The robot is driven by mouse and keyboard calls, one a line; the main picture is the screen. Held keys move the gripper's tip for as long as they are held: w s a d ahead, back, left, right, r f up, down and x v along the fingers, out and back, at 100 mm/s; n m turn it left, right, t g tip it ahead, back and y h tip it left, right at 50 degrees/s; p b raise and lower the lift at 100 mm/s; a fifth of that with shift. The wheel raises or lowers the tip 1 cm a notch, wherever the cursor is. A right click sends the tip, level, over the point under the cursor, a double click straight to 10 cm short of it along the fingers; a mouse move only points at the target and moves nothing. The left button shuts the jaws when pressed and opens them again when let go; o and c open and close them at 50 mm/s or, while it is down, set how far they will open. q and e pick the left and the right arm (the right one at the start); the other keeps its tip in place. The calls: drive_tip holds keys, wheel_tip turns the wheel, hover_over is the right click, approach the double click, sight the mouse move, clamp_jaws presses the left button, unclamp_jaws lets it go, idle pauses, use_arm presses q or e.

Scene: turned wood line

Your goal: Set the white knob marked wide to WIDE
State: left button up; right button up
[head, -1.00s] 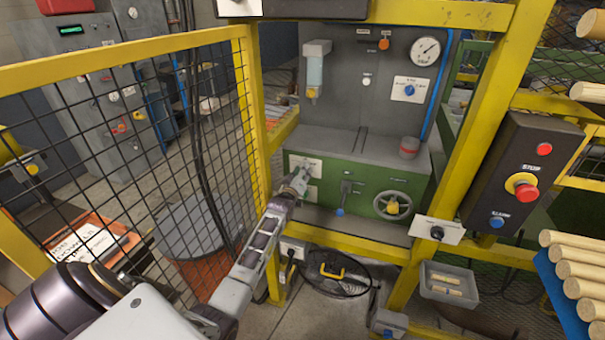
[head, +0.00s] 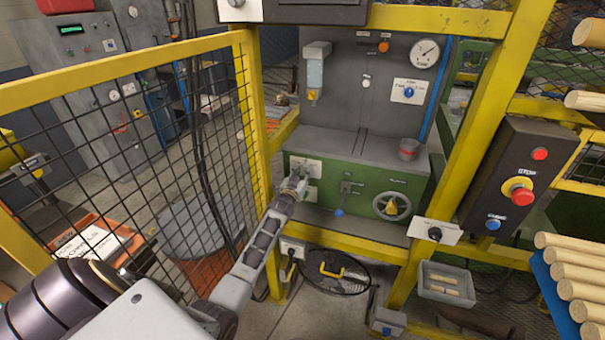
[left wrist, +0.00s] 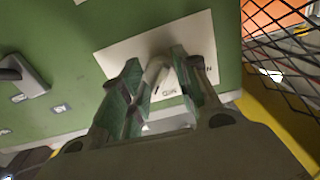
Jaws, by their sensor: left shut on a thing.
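My left gripper (head: 294,178) reaches through the yellow frame to the green panel of the machine. In the left wrist view its two green-padded fingers (left wrist: 155,85) are shut on a white knob (left wrist: 154,72), one finger on each side. The knob sits on a white label plate (left wrist: 115,53), which also shows in the head view (head: 313,165). Small dark lettering shows on the plate, partly hidden by the fingers. I cannot read the knob's setting. My right gripper is not in view.
The mesh fence (head: 150,130) stands left of my arm. A red stop button (head: 522,191) is on the right post.

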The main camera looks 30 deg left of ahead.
use_arm(q)
drive_tip(key=m, duration=0.3)
drive_tip(key=shift+m, duration=0.3)
idle(0.4)
drive_tip(key=o, duration=1)
drive_tip(key=shift+s, duration=0.1)
drive_tip(key=shift+v, duration=5.85)
drive_tip(key=shift+f, duration=0.1)
